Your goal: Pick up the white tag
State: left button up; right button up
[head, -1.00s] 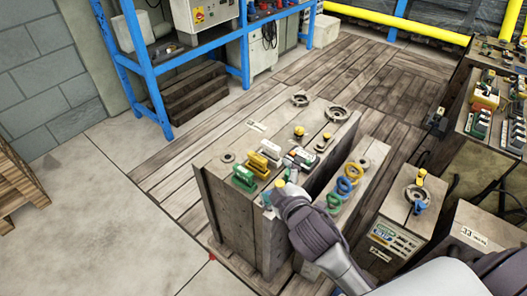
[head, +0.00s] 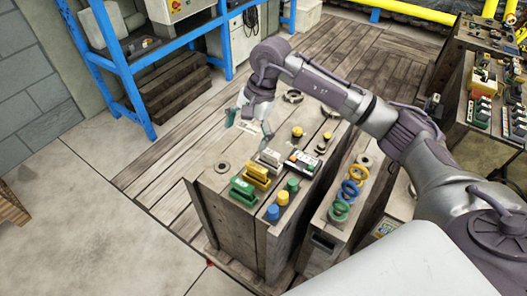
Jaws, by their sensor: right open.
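The white tag (head: 249,127) lies flat on top of the large wooden-looking block (head: 212,190), towards its far left side. It is small and partly hidden by my right gripper. My right gripper (head: 249,130) comes in from the right over the block and points down at the tag. Its jaws are open, with one finger to the left of the tag and one to the right. I cannot tell whether the fingers touch the tag or the block top. My left gripper is not in view.
Green (head: 243,189), yellow (head: 257,175) and white (head: 270,158) handles stand in a row near the fingers. A black-and-white piece (head: 299,163), coloured pegs (head: 282,197) and yellow knobs (head: 297,132) are close by.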

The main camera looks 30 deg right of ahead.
jog(key=w+d+r+h, duration=0.1)
jog(key=d+r+h, duration=0.15)
jog(key=d, duration=0.55)
send_over(269, 152)
jog(key=d, duration=0.1)
notch_tip(269, 152, down, 8)
jog(key=shift+w+f+h+p, duration=0.25)
jog(key=shift+f+h+p, duration=0.1)
jog(key=shift+f+h, duration=0.1)
jog(key=f, duration=0.2)
jog(key=a+f+p, duration=0.1)
jog(key=f, duration=0.1)
jog(key=shift+s+f, duration=0.1)
jog(key=shift+s, duration=0.15)
jog(key=shift+f, duration=0.5)
jog(key=c, duration=1.2)
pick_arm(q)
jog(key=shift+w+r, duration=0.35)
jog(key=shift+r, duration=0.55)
pick_arm(e)
jog(key=shift+r, duration=0.1)
